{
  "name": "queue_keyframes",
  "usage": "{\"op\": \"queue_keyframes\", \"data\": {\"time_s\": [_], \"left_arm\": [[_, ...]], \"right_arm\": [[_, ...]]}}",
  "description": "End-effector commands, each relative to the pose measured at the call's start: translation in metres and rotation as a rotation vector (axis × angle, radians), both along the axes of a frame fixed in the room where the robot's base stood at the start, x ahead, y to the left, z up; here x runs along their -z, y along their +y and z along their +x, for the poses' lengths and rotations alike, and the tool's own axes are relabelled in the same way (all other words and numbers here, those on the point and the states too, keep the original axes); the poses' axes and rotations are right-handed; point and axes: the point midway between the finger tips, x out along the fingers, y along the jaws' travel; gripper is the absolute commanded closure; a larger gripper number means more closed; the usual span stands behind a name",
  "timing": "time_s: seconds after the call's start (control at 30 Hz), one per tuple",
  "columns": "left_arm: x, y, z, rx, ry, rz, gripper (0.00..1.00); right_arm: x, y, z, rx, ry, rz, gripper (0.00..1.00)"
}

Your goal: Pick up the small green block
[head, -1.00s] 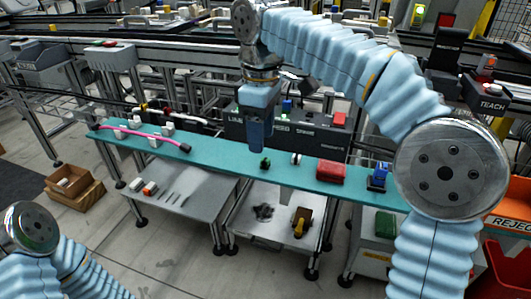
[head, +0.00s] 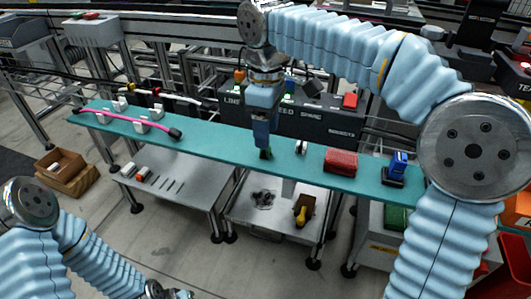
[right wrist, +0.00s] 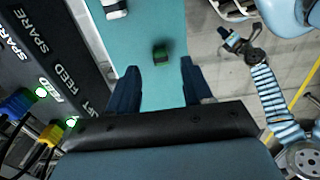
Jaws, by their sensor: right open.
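The small green block (head: 266,153) rests on the teal bench top (head: 222,151), near its middle. My right gripper (head: 262,142) points down right above it and partly overlaps it in the head view. In the right wrist view the green block (right wrist: 162,54) shows just beyond the tips of my open right gripper (right wrist: 156,78), about midway between the fingers, with nothing held. The left gripper (right wrist: 236,42) is small at the upper right of the right wrist view, away from the block; its jaws are unclear.
A white item (head: 301,147), a red box (head: 341,161) and a blue item (head: 398,163) on a black base stand right of the block. A pink cable (head: 105,118) lies at the left. A dark panel (head: 315,121) rises behind the bench. Bare bench lies left of the block.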

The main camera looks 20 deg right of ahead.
Motion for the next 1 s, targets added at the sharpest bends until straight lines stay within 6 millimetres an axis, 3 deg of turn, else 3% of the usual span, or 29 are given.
{"op": "queue_keyframes", "data": {"time_s": [0.23,0.57,0.87,1.0], "left_arm": [[0.013,0.004,0.001,-0.007,-0.002,0.005,1.00],[0.013,0.004,0.002,-0.008,-0.003,0.006,1.00],[0.013,0.004,0.002,-0.008,-0.003,0.006,1.00],[0.013,0.004,0.002,-0.008,-0.003,0.006,1.00]], "right_arm": [[0.040,-0.005,-0.004,0.000,0.001,0.000,0.50],[0.047,-0.005,-0.003,0.001,0.000,0.000,0.52],[0.047,-0.004,-0.003,0.000,0.000,0.000,0.97],[0.047,-0.004,-0.003,0.000,0.000,0.000,1.00]]}}
